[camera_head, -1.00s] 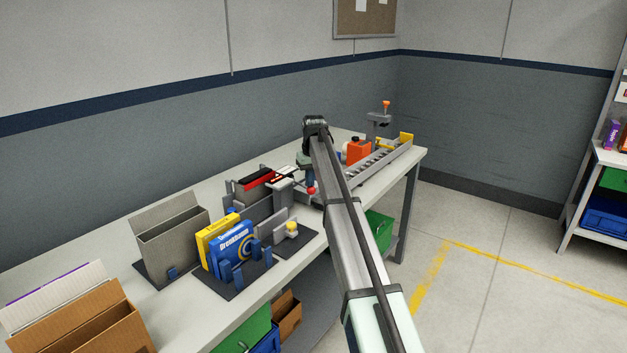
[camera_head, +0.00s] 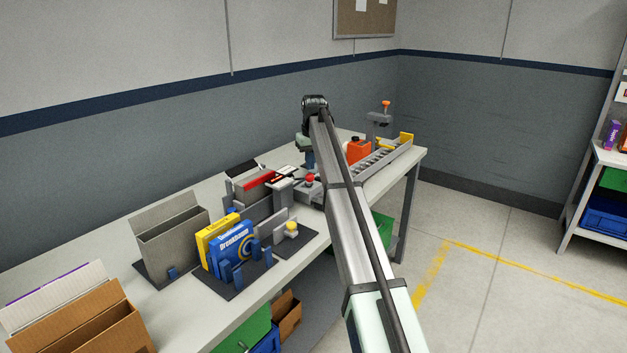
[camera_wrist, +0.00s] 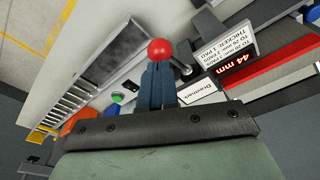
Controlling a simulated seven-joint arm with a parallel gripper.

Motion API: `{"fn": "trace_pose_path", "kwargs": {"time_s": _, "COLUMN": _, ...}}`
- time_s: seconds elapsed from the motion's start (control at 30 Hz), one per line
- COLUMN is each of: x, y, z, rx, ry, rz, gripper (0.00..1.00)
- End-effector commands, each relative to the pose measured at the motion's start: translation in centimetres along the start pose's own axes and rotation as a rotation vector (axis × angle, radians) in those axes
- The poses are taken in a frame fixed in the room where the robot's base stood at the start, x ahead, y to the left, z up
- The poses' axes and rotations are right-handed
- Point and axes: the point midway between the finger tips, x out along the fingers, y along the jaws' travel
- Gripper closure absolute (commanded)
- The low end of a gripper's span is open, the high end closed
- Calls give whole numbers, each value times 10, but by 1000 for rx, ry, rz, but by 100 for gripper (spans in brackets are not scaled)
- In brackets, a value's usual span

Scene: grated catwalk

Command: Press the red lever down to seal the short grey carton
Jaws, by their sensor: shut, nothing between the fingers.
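The red lever's ball knob (camera_head: 310,178) is at the grey press station (camera_head: 283,187) mid-bench. In the wrist view the red knob (camera_wrist: 160,51) shows just past my fingertips; I cannot tell whether they touch it. My gripper (camera_head: 310,163) is shut and empty, its blue fingers close above the knob and partly hidden by my arm. They also show in the wrist view (camera_wrist: 159,75). A grey open-topped carton (camera_head: 172,245) with a raised back panel stands left on a dark base.
Yellow and blue boxes (camera_head: 232,245) stand in a dark holder. A yellow knob (camera_head: 291,226) is nearby. A roller track (camera_head: 385,158) and an orange container (camera_head: 358,151) lie beyond my arm. A 44 mm display (camera_wrist: 236,66) is beside the knob.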

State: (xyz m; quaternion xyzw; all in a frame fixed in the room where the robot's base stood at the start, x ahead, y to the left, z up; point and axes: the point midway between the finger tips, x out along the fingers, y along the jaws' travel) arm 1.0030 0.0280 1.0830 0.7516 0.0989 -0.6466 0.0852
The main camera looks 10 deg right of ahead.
Motion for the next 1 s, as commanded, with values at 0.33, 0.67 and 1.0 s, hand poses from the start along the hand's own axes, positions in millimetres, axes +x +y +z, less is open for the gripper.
{"fn": "trace_pose_path", "kwargs": {"time_s": 0.33, "x": -23, "y": 0, "z": -4, "rx": 0, "ry": 1, "rz": 0, "gripper": 100}}
{"fn": "trace_pose_path", "kwargs": {"time_s": 0.67, "x": -44, "y": 0, "z": -7, "rx": 0, "ry": 0, "rz": 0, "gripper": 100}}
{"fn": "trace_pose_path", "kwargs": {"time_s": 1.0, "x": -52, "y": 0, "z": -8, "rx": 0, "ry": 0, "rz": 0, "gripper": 100}}
